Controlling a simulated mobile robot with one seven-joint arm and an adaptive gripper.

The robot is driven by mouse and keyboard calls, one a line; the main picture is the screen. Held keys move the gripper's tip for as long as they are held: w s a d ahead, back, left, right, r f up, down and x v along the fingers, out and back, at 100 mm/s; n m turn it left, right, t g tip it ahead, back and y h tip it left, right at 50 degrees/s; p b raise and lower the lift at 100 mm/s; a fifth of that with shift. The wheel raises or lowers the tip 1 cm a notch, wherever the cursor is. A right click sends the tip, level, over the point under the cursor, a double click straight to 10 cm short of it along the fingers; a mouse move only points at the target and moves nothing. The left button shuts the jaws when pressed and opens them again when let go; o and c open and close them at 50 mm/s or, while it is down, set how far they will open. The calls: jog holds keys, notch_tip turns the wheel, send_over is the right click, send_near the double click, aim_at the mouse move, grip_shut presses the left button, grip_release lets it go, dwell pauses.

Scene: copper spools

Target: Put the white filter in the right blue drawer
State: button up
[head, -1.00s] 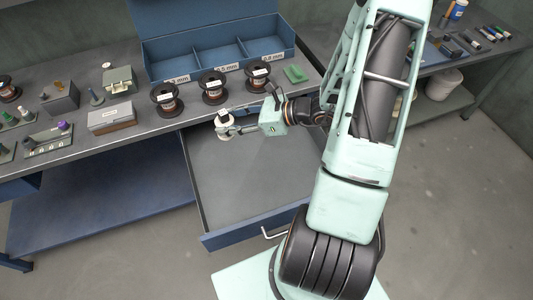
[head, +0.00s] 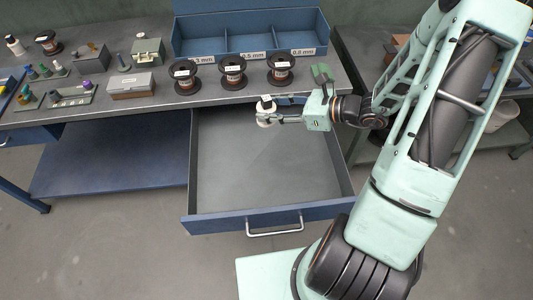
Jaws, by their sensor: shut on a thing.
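The white filter (head: 266,104) is held in my gripper (head: 276,119), whose jaws are shut on it. The filter looks like a small white piece with a darker band, and the jaws partly hide it. The right blue drawer (head: 262,216) is pulled open below the bench and its grey floor is bare. In the picture my gripper and the filter show over the back part of the drawer, near the bench's front edge. I cannot tell their exact height above the drawer floor.
Several copper spools (head: 232,71) stand along the bench (head: 215,97) front. A blue three-compartment bin (head: 249,36) is behind them. A grey box (head: 131,86) and small bottles are at left. A green item (head: 321,73) lies right of the spools. A blue lower shelf (head: 110,165) is left of the drawer.

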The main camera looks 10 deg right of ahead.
jog(key=s+a+f+n+g+y+b, duration=0.1)
jog(key=s+a+f+n+g+b, duration=0.15)
jog(key=a+b, duration=0.45)
jog(key=s+a+f+n+g+b, duration=0.1)
jog(key=s+a+f+g+b, duration=0.2)
jog(key=a+b, duration=0.4)
jog(key=s+a+f+n+g+y+b, duration=0.1)
jog(key=s+a+f+n+b, duration=0.2)
jog(key=a+b, duration=0.4)
jog(key=b, duration=0.5)
send_over(255, 191)
jog(key=shift+m, duration=0.35)
jog(key=f, duration=0.8)
jog(key=shift+w+a+f, duration=0.15)
jog(key=shift+a+f, duration=0.05)
jog(key=shift+a, duration=0.2)
jog(key=shift+d+f, duration=0.15)
jog(key=shift+f, duration=0.05)
jog(key=shift+d+f+b, duration=0.15)
jog(key=shift+f+b, duration=0.3)
jog(key=shift+f, duration=0.45)
jog(key=shift+d+f+b, duration=0.1)
jog(key=shift+f+b, duration=0.35)
jog(key=shift+f, duration=0.45)
